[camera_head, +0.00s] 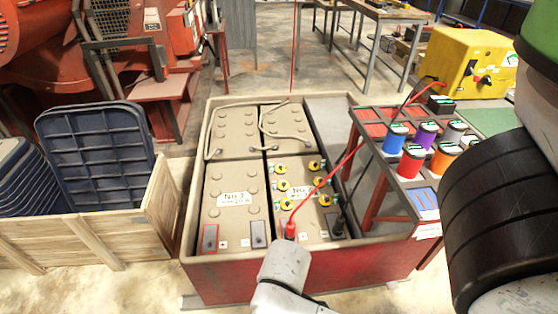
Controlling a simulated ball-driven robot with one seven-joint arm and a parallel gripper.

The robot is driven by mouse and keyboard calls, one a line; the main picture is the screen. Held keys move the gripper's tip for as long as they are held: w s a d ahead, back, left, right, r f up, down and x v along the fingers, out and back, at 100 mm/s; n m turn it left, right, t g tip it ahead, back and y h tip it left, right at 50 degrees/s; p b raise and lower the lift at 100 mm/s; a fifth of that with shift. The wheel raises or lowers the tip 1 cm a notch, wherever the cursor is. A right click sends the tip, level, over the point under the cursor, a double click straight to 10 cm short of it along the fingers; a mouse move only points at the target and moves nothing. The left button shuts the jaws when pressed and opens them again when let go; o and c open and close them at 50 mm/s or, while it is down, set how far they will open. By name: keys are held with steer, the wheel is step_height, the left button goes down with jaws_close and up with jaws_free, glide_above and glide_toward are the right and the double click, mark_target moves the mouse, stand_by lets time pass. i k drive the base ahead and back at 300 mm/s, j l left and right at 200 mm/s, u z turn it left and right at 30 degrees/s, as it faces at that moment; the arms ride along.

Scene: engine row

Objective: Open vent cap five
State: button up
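The front right battery (302,228) carries a label starting "NO." and two short columns of round yellow vent caps. The left column (282,185) and the right column (319,181) show small dark parts beside the caps. Any cap numbers are too small to read, so I cannot tell which is five. Whether any cap is open is also unclear. A grey-white part of my arm (285,265) reaches up from the bottom to just in front of the battery's near edge. No fingertips can be made out. The caps lie beyond it, apart from it.
The red tray (250,284) holds several batteries. A rack (375,200) with coloured cans stands right. A wooden crate (80,243) stands left.

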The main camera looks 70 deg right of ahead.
mark_target(279, 169)
steer(key=i+z, duration=0.1)
steer(key=z, duration=0.3)
steer(key=i+z, duration=0.15)
steer(key=z, duration=0.3)
steer(key=i+z, duration=0.1)
steer(key=z, duration=0.3)
steer(key=i+l+z, duration=0.2)
steer(key=i+l, duration=0.2)
steer(key=l, duration=0.1)
